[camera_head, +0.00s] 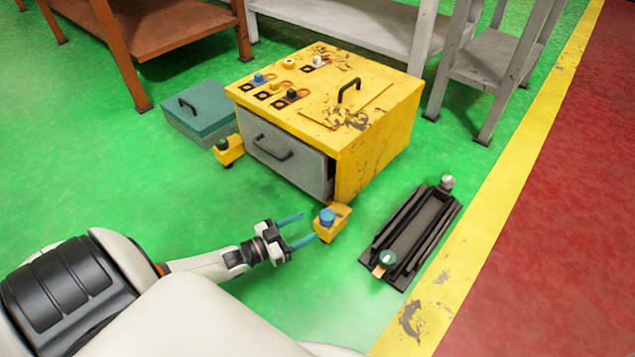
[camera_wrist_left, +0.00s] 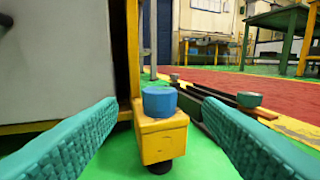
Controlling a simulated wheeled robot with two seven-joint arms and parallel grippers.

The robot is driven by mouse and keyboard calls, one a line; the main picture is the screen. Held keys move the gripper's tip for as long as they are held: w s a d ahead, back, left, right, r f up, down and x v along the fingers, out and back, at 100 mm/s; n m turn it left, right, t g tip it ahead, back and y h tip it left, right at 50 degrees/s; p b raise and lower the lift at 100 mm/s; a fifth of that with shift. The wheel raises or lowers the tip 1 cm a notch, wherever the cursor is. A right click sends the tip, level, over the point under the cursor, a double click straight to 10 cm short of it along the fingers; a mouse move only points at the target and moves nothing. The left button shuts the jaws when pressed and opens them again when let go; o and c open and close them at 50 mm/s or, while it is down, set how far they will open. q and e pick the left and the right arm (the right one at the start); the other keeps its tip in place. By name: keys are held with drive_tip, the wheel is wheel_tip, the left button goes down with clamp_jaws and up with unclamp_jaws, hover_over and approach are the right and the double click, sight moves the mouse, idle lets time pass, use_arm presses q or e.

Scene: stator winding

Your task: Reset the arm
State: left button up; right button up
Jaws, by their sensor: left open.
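My left gripper (camera_head: 297,230) reaches in from the left, low over the green floor, with its two teal fingers spread apart and nothing between them. In the left wrist view the fingers (camera_wrist_left: 160,152) stand to either side of a yellow block with a round blue cap (camera_head: 327,216). The block also shows ahead in that wrist view (camera_wrist_left: 162,138), and I cannot tell whether it is between the fingertips or just beyond them. It sits at the front right corner of the yellow cabinet (camera_head: 378,140). My right gripper is not in view.
The cabinet has a grey drawer (camera_head: 285,158) and several knobs on top. A second yellow block with a dark cap (camera_head: 227,150) and a teal box (camera_head: 200,108) stand to its left. A dark railed tray (camera_head: 412,232) lies at right.

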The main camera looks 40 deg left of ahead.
use_arm(q)
drive_tip(key=shift+v, duration=0.9)
